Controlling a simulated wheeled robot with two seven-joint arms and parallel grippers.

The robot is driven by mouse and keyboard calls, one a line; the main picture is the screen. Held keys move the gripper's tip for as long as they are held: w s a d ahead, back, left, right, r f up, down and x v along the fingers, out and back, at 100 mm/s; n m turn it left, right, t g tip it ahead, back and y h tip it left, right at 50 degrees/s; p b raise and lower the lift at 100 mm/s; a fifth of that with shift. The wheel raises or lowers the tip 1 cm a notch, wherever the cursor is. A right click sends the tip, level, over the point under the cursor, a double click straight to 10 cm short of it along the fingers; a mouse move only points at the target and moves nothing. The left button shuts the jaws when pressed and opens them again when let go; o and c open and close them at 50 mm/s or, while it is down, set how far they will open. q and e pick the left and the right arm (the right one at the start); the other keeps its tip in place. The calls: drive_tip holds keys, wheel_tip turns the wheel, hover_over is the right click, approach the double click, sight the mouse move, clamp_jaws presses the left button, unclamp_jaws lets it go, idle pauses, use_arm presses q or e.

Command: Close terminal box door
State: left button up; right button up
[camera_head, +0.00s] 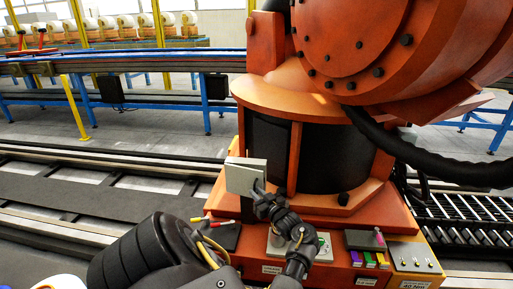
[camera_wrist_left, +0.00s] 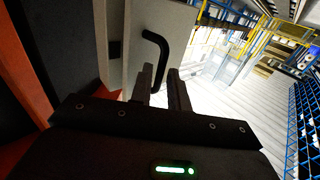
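The terminal box door (camera_head: 240,178) is a pale grey panel standing upright at the front left of the orange machine base. In the left wrist view the door (camera_wrist_left: 140,22) fills the upper middle and carries a bent black handle (camera_wrist_left: 163,52). My left gripper (camera_head: 259,189) is in front of the door, near its right side. In the left wrist view its two fingers (camera_wrist_left: 160,88) are apart, with the handle's lower end between or just beyond their tips; contact cannot be told. The inside of the box is hidden. My right gripper is not in view.
The orange robot machine (camera_head: 330,150) stands close behind the door, with a thick black hose (camera_head: 430,168) at right. A console with coloured switches (camera_head: 368,258) and red and yellow plugs (camera_head: 212,222) lies below. Floor rails (camera_head: 70,195) run left; a blue-framed conveyor (camera_head: 130,65) stands behind.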

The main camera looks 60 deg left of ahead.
use_arm(q)
drive_tip(key=d, duration=0.7)
drive_tip(key=shift+w, duration=0.15)
